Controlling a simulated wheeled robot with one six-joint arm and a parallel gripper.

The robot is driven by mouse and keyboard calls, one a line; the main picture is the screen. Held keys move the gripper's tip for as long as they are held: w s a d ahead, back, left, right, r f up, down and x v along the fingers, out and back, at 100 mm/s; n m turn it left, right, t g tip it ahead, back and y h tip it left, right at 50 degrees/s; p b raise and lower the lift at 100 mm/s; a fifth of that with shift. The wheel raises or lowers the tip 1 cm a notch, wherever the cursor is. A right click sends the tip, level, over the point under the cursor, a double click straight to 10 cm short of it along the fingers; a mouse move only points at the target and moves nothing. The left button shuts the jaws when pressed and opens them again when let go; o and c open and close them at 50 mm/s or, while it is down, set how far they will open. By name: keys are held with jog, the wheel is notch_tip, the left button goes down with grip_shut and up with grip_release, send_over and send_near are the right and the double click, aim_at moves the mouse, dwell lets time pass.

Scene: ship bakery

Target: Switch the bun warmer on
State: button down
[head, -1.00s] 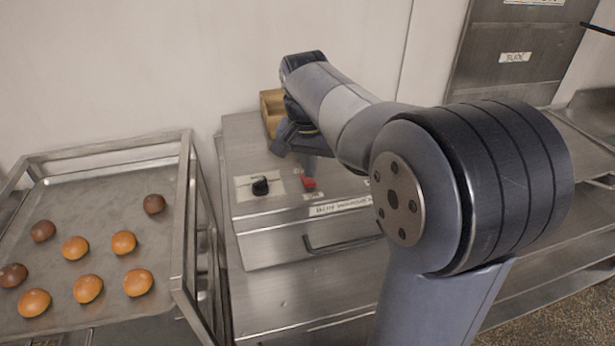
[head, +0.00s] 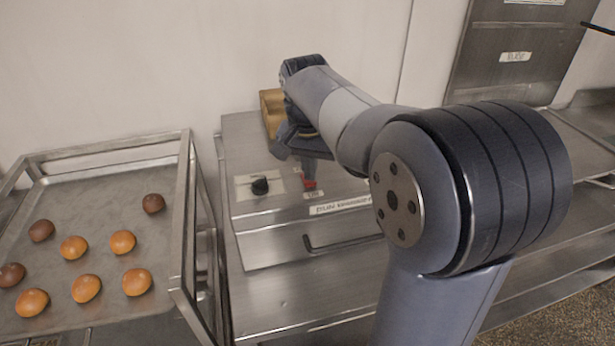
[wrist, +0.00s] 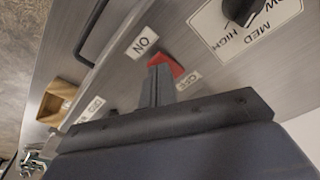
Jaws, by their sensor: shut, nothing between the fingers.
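The bun warmer (head: 290,235) is a steel box with a handle slot on its front. On its top is a red switch (head: 309,183), which shows in the wrist view (wrist: 168,64) between an ON label (wrist: 143,42) and an OFF label (wrist: 188,79). A black knob (head: 260,186) on a white LOW, MED, HIGH plate sits to its left. My gripper (head: 305,172) is shut and empty, with its fingertips at the red switch. In the wrist view the closed fingers (wrist: 158,82) reach the switch and hide part of it. I cannot tell which way the switch is tipped.
A steel tray (head: 110,290) with several buns stands on a rack at the left. A wooden box (head: 270,106) stands at the back of the warmer, close to my arm. A wall is behind. A steel shelf (head: 580,135) is at the right.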

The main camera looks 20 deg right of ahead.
jog(key=shift+f, duration=0.45)
jog(key=shift+r, duration=0.15)
notch_tip(320, 180, up, 7)
jog(key=p, duration=0.6)
jog(key=shift+f, duration=0.2)
notch_tip(320, 180, down, 7)
jog(key=b, duration=0.6)
jog(key=shift+b, duration=0.3)
jog(key=shift+r, duration=0.1)
jog(key=shift+r, duration=0.1)
